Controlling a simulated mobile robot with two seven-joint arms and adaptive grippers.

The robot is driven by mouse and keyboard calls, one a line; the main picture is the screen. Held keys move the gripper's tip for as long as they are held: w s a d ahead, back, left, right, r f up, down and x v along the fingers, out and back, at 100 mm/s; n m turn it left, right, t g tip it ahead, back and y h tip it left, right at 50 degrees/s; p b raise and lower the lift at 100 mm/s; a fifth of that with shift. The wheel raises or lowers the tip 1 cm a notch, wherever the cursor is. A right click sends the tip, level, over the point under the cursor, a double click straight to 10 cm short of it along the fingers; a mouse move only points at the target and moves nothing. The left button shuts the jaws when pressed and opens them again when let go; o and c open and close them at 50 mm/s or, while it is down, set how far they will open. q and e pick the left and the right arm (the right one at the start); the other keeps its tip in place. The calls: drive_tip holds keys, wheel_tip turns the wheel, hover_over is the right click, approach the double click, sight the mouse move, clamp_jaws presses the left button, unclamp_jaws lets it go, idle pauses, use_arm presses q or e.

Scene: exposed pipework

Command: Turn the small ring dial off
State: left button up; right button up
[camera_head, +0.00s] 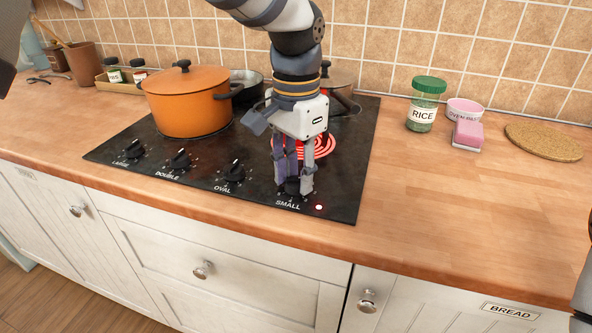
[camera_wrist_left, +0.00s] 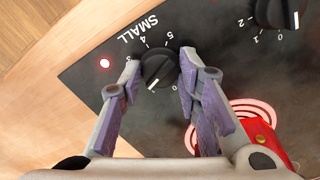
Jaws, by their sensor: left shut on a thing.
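The black dial marked SMALL (camera_wrist_left: 158,68) sits at the front right of the black hob (camera_head: 355,150). Its white pointer mark faces the lower left in the left wrist view, away from the 0 at its lower right. The red lamp (camera_head: 319,207) beside it is lit, and the small ring (camera_head: 318,146) glows red. My left gripper (camera_head: 293,187) points down over the dial and is shut on it, one finger on each side. In the head view the fingers partly hide the dial. My right gripper is not in view.
Dials marked OVAL (camera_head: 233,172), DOUBLE (camera_head: 180,158) and LARGE (camera_head: 133,149) line the hob's front. An orange pot (camera_head: 188,103) stands behind them. A dark pan (camera_head: 340,98) is behind my left wrist. The counter right of the hob (camera_head: 440,190) is clear near its front.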

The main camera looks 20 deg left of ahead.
sight(297, 178)
use_arm(q)
drive_tip(key=n, duration=1.3)
drive_tip(key=shift+n, duration=0.3)
idle(0.5)
drive_tip(key=o, duration=1.1)
drive_tip(key=shift+o, duration=0.2)
wheel_tip(297, 178, up, 12)
